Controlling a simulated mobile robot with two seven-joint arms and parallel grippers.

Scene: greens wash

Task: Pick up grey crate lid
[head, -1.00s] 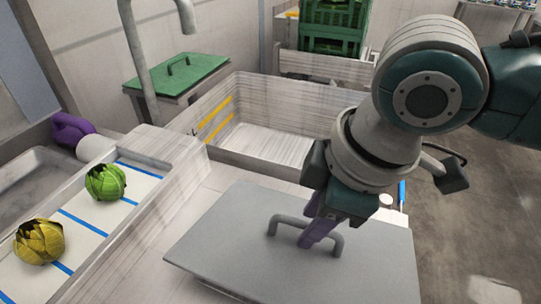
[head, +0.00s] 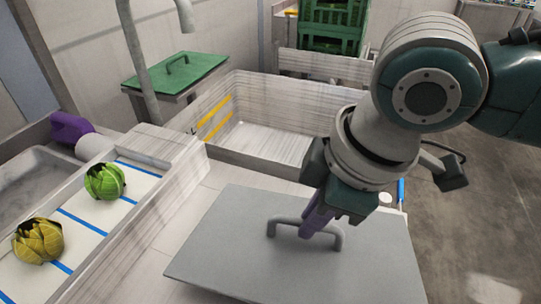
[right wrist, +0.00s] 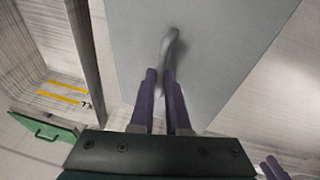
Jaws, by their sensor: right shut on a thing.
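The grey crate lid (head: 240,255) is a flat, smooth panel lying roughly level over the pale worktop in the head view. Its raised bar handle (head: 285,219) stands near its middle. My right gripper (head: 308,232) is shut on this handle from above with its purple fingers. In the right wrist view the two fingers (right wrist: 160,80) straddle the handle (right wrist: 168,48), with the lid (right wrist: 225,40) behind. Whether the lid touches the worktop is unclear. Purple finger-like shapes at the lower right corner of the wrist view look like my left gripper (right wrist: 275,168), mostly cut off.
An open, pale-walled crate or bin (head: 225,118) stands behind the lid. A green lid (head: 175,75) with a handle lies at the back left. At left, a green artichoke (head: 105,181) and a yellow one (head: 38,240) sit on a blue-striped tray beside the sink.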

